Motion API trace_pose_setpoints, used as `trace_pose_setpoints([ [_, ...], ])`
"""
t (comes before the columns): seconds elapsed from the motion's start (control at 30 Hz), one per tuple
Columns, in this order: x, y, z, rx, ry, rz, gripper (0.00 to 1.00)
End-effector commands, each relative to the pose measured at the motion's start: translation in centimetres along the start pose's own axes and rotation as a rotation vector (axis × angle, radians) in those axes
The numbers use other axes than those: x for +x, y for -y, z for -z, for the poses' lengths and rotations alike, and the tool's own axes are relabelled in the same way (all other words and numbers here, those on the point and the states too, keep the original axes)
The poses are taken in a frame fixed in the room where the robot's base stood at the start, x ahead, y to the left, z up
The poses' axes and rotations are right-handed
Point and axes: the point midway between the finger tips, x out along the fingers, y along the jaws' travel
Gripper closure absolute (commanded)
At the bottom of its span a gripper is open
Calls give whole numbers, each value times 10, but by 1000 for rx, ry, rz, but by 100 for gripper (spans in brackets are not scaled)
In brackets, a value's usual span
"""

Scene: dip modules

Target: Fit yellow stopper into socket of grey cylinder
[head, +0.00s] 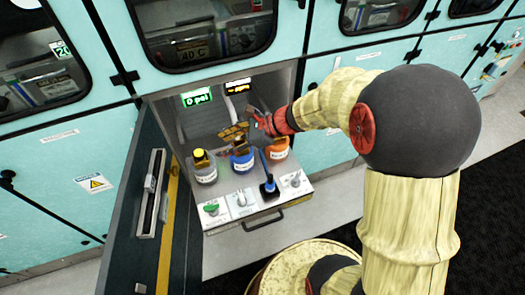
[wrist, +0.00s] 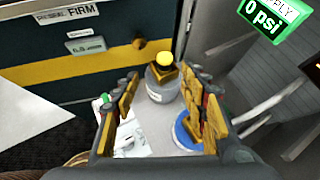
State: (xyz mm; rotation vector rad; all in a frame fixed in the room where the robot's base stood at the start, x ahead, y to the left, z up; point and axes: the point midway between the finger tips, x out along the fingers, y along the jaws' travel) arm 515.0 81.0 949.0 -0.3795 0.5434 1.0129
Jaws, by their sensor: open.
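The grey cylinder (head: 206,176) stands at the left of the tray inside the open bay. The yellow stopper (head: 199,153) is at its top, and I cannot tell how deep it sits in the socket. In the wrist view the stopper (wrist: 165,58) shows as a bright yellow disc above the grey cylinder (wrist: 162,92), ahead of my fingertips. My gripper (head: 236,131) is open and empty, above and behind the row of cylinders. In the wrist view my gripper (wrist: 158,78) has its yellow-padded fingers spread, with the cylinder framed between them.
A blue cylinder (head: 243,166) and an orange cylinder (head: 279,156) stand to the right. A blue-handled lever (head: 268,176) and several knobs are in front. The dark open door (head: 120,225) borders the left. A green pressure display (head: 196,97) reads 0 psi.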

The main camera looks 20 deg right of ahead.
Motion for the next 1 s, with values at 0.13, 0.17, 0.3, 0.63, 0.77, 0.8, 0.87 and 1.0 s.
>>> trace_pose_setpoints([
  [0.13,-31,-40,-32,-370,-91,-74,56],
  [0.17,-41,-51,-37,-478,-121,-96,56],
  [0.3,-95,-102,-47,-1022,-284,-211,56],
  [0.63,-214,-144,-31,-1968,-699,-454,56],
  [0.77,-235,-144,-28,-2095,-783,-503,56],
  [0.8,-237,-144,-28,-2111,-794,-511,56],
  [0.87,-239,-144,-27,-2123,-803,-518,56],
  [1.0,-239,-144,-27,-2122,-803,-519,56],
])
